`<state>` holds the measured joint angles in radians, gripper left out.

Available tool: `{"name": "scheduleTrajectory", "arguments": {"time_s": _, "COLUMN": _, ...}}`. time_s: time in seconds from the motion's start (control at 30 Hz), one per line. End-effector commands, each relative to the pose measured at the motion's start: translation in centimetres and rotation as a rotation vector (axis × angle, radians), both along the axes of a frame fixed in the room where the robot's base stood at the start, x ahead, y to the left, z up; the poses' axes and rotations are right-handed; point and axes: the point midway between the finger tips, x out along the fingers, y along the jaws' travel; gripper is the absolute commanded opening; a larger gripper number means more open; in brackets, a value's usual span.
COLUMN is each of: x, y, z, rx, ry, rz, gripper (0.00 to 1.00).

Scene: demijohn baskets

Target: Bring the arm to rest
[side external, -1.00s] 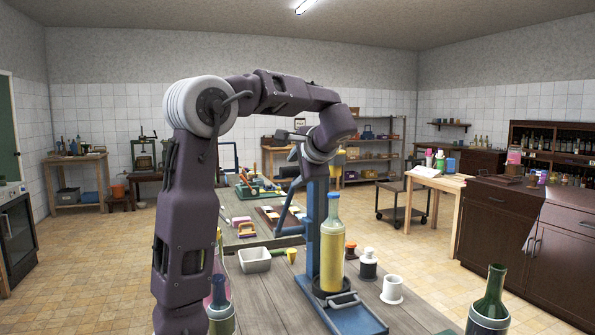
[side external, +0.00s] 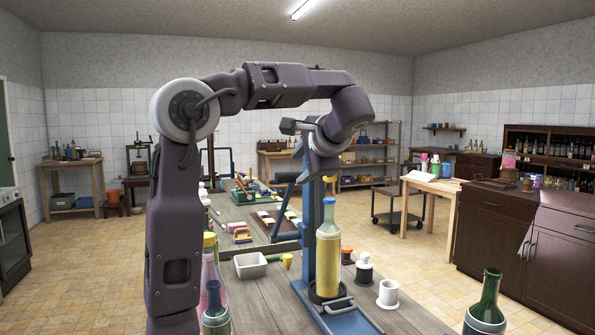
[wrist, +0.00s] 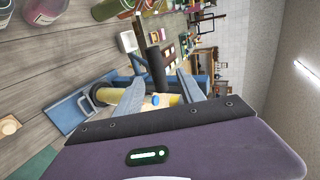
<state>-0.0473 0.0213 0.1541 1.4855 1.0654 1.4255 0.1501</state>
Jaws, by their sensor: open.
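My arm arches over the wooden bench from the left. In the side external view my gripper (side external: 324,165) points down above a tall yellow bottle (side external: 328,262) with a blue top; its fingers are hard to make out there. The bottle stands upright in a blue bench stand (side external: 308,215). In the wrist view my gripper (wrist: 158,84) has its two fingers spread apart, with nothing held between them. The bottle (wrist: 110,97) and a round blue end (wrist: 155,100) show beyond the fingers. I cannot tell the exact gap above the bottle.
A white tray (side external: 250,267), a dark-and-white jar (side external: 364,270) and a white spool (side external: 388,293) stand on the bench. A green bottle (side external: 484,300) is at front right. Bottles, one pink (side external: 210,270), stand close to my arm at left. The air above the bench at right is clear.

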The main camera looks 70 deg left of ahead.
Motion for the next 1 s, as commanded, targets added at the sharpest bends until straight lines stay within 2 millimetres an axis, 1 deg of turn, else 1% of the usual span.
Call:
{"name": "scheduleTrajectory", "arguments": {"time_s": 0.43, "x": 0.0, "y": 0.0, "z": 0.0, "rx": -0.001, "ry": 0.0, "rz": -0.001, "gripper": 0.46}}
{"name": "scheduleTrajectory", "arguments": {"time_s": 0.47, "x": -0.1, "y": -0.2, "z": -0.2, "rx": -0.008, "ry": -0.002, "rz": -0.006, "gripper": 0.46}}
{"name": "scheduleTrajectory", "arguments": {"time_s": 0.53, "x": -0.6, "y": -1.6, "z": -1.5, "rx": -0.072, "ry": -0.024, "rz": -0.043, "gripper": 0.46}}
{"name": "scheduleTrajectory", "arguments": {"time_s": 0.57, "x": -1.0, "y": -2.8, "z": -2.6, "rx": -0.124, "ry": -0.042, "rz": -0.071, "gripper": 0.46}}
{"name": "scheduleTrajectory", "arguments": {"time_s": 0.63, "x": -2.6, "y": -7.0, "z": -5.9, "rx": -0.286, "ry": -0.101, "rz": -0.15, "gripper": 0.46}}
{"name": "scheduleTrajectory", "arguments": {"time_s": 0.67, "x": -3.4, "y": -9.3, "z": -7.5, "rx": -0.366, "ry": -0.13, "rz": -0.184, "gripper": 0.46}}
{"name": "scheduleTrajectory", "arguments": {"time_s": 0.7, "x": -4.6, "y": -12.3, "z": -9.4, "rx": -0.469, "ry": -0.173, "rz": -0.223, "gripper": 0.46}}
{"name": "scheduleTrajectory", "arguments": {"time_s": 0.77, "x": -6.5, "y": -16.6, "z": -12.0, "rx": -0.617, "ry": -0.234, "rz": -0.264, "gripper": 0.46}}
{"name": "scheduleTrajectory", "arguments": {"time_s": 0.8, "x": -7.8, "y": -19.3, "z": -13.4, "rx": -0.708, "ry": -0.275, "rz": -0.281, "gripper": 0.46}}
{"name": "scheduleTrajectory", "arguments": {"time_s": 0.9, "x": -10.6, "y": -24.6, "z": -16.4, "rx": -0.897, "ry": -0.362, "rz": -0.293, "gripper": 0.46}}
{"name": "scheduleTrajectory", "arguments": {"time_s": 1.0, "x": -12.4, "y": -27.7, "z": -18.2, "rx": -1.015, "ry": -0.421, "rz": -0.282, "gripper": 0.46}}
